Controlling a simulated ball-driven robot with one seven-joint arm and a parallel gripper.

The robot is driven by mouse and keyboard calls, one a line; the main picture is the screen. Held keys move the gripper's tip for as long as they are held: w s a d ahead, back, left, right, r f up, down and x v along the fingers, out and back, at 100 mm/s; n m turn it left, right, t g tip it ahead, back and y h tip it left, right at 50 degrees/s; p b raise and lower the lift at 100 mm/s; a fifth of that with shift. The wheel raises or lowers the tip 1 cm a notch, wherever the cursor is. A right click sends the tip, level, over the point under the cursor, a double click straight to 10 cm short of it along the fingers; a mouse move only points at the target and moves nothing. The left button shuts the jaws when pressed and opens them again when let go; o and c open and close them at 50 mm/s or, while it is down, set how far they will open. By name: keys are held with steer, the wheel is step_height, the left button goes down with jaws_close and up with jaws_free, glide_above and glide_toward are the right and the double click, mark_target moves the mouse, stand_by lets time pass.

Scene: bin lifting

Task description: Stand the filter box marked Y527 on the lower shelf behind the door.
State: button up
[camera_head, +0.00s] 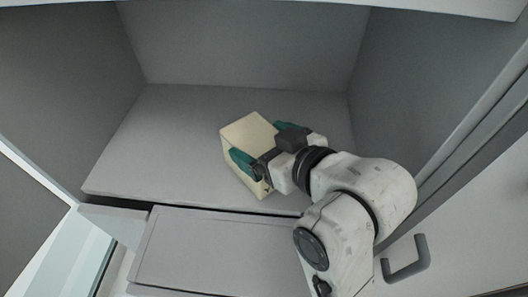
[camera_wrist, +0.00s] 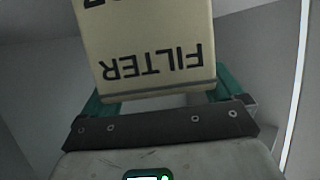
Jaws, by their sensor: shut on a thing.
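A cream filter box (camera_head: 246,133) is inside the open cabinet, over the front part of the shelf (camera_head: 160,140). In the wrist view the box (camera_wrist: 150,35) shows the word FILTER upside down; more lettering above it is cut off, so the mark Y527 cannot be read. My gripper (camera_head: 262,150) has its green fingers shut on two opposite sides of the box. The box looks tilted in the head view. I cannot tell whether its lower edge touches the shelf.
Grey cabinet walls stand left, right and behind. The shelf is bare behind and left of the box. A closed panel (camera_head: 215,250) lies below the shelf's front edge. A door handle (camera_head: 407,262) is at the lower right, near my arm.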

steer(key=shift+f, duration=0.35)
steer(key=o, duration=1.5)
steer(key=shift+c, duration=0.2)
steer(key=shift+r, duration=0.15)
